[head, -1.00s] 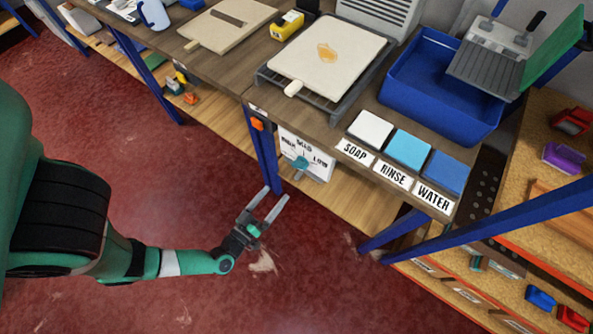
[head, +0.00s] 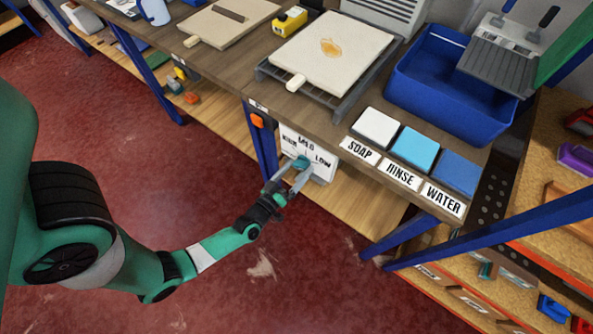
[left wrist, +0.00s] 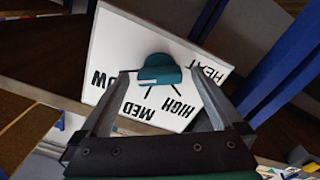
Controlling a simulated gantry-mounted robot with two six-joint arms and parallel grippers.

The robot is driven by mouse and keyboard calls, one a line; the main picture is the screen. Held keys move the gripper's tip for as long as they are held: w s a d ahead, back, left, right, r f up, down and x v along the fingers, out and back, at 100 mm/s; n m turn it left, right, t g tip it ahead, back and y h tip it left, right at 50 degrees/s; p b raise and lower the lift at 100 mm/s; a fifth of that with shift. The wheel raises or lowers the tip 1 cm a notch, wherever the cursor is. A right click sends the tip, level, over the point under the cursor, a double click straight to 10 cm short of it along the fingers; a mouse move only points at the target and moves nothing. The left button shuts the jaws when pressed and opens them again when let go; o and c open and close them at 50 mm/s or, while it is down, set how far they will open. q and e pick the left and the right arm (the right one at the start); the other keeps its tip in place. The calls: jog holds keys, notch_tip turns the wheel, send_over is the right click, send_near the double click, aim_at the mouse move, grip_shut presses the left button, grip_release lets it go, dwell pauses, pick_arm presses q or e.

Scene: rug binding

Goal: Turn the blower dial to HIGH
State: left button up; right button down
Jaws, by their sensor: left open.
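The blower dial is a teal knob (head: 302,162) on a white panel (head: 325,178) under the bench. In the left wrist view the knob (left wrist: 160,70) stands on the panel (left wrist: 125,45) with black words LOW, MED, HIGH and HEAT around it. Which word the knob points to is not clear. My left gripper (head: 287,178) is open and in front of the panel. In the left wrist view its fingers (left wrist: 155,92) are spread to either side of the knob, with gaps between, and hold nothing. The knob is partly behind the fingertips in the head view. My right gripper is not in view.
Blue bench legs (head: 262,140) stand just left of the panel. A wooden lower shelf (head: 370,205) lies below it. Above, the bench top holds SOAP, RINSE and WATER pads (head: 413,147) and a blue tub (head: 410,85). The red floor in front is clear.

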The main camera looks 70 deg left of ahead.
pick_arm(q)
jog(key=c, duration=1.4)
jog(key=shift+n, duration=0.4)
jog(key=n+b, duration=0.2)
jog(key=n, duration=0.3)
jog(key=shift+f+n, duration=0.1)
jog(key=shift+n, duration=0.2)
jog(key=n+b, duration=0.1)
jog(key=n, duration=0.4)
jog(key=shift+n+b, duration=0.3)
jog(key=n+b, duration=0.2)
jog(key=n, duration=0.4)
jog(key=n+b, duration=0.1)
jog(key=n, duration=0.4)
jog(key=shift+n, duration=0.4)
